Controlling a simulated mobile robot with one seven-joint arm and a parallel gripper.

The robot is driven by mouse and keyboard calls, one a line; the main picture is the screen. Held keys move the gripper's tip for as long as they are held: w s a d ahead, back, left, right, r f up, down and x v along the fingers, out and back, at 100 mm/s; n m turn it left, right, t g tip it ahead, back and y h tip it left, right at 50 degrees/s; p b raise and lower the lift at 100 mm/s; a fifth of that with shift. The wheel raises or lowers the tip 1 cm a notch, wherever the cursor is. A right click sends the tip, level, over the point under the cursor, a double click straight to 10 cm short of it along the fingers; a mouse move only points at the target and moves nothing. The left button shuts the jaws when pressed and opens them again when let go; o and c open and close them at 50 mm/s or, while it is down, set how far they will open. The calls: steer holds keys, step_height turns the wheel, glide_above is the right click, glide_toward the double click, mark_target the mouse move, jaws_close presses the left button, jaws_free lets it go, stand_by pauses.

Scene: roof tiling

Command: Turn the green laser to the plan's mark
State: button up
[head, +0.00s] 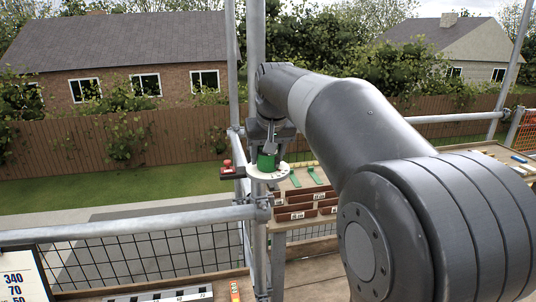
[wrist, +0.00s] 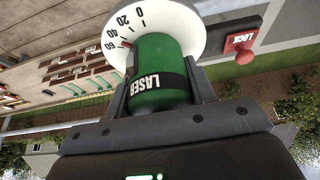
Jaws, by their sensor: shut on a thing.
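The green laser (wrist: 158,85) is a round green body with a black band reading LASER. It stands on a white dial disc (wrist: 92,28) with the numbers 0, 20, 40 and 60 visible. A small red pointer shows beside the laser, close to the 60. My gripper (wrist: 160,98) is shut on the laser, one finger on each side. In the head view the laser (head: 266,162) sits under my gripper at the scaffold post, with the dial below it. A board with the numbers 340, 70 and 50 (head: 17,285) is partly cut off at bottom left.
A red LOCK knob (wrist: 244,56) on a dark plate is beside the dial; it also shows in the head view (head: 227,164). Scaffold tubes (head: 130,226) run around the dial. Brown tiles (head: 295,207) and green strips (head: 315,174) lie on a bench behind. A ruler strip lies at the bottom.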

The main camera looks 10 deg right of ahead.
steer(key=shift+n+y, duration=0.5)
steer(key=shift+n, duration=0.8)
steer(key=shift+a, duration=0.1)
steer(key=o, duration=1)
steer(key=v, duration=1.1)
steer(key=shift+w, duration=0.1)
steer(key=shift+f, duration=0.1)
steer(key=s+f+m, duration=0.1)
steer(key=s+f, duration=0.6)
steer(key=s, duration=0.1)
steer(key=s+f, duration=0.8)
steer(key=s, duration=0.1)
steer(key=s+f+m+t+h, duration=0.1)
steer(key=s+f, duration=0.7)
steer(key=s, duration=0.1)
steer(key=shift+a+f+m, duration=0.25)
steer(key=shift+a+m, duration=0.05)
steer(key=shift+a, duration=0.05)
